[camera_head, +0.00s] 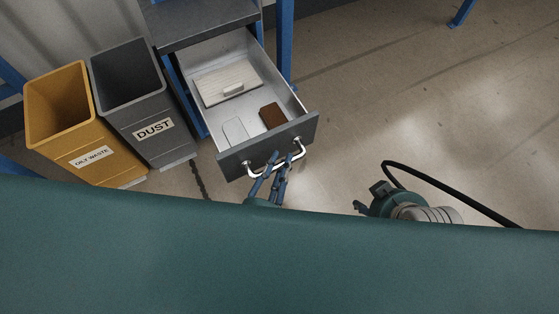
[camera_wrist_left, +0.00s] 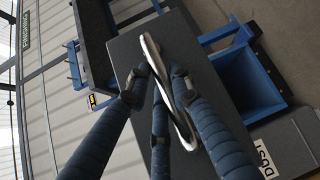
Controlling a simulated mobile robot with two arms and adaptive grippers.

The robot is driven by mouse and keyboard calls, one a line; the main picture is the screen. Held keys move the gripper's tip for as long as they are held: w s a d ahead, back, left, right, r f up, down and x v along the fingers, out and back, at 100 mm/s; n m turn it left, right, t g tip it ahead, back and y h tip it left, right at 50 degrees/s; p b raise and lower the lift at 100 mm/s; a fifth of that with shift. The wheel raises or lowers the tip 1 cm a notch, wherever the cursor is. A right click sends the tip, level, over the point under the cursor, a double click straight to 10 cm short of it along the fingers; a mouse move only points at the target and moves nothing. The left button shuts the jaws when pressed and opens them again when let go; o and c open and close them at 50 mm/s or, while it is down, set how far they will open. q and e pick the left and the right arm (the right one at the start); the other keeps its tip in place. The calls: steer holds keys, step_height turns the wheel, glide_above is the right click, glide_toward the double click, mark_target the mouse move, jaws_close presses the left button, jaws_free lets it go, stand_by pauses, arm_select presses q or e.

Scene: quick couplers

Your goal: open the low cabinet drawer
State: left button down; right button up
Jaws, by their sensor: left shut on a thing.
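The low cabinet drawer (camera_head: 226,119) is pulled well out, its light interior showing in the head view. Its dark front panel (camera_head: 313,127) carries a curved metal handle (camera_head: 299,148). My left gripper (camera_head: 272,166) is shut on this handle, with blue fingers around the bar. In the left wrist view, the fingers (camera_wrist_left: 158,82) straddle the handle (camera_wrist_left: 151,48) in front of the grey drawer front (camera_wrist_left: 205,62). My right gripper (camera_head: 362,208) shows only in part at the lower right of the head view, apart from the drawer; its jaw state is unclear.
The drawer holds a pale ridged case (camera_head: 215,86), a brown block (camera_head: 273,116) and a pale outlined item (camera_head: 235,130). A grey DUST bin (camera_head: 158,110) and a yellow OILY WASTE bin (camera_head: 62,135) stand to its left. Floor (camera_head: 420,100) on the right is clear.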

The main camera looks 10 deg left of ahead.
arm_select(q)
steer(key=c, duration=1.8)
jaws_free()
steer(key=v, duration=1.2)
steer(key=shift+f, duration=0.1)
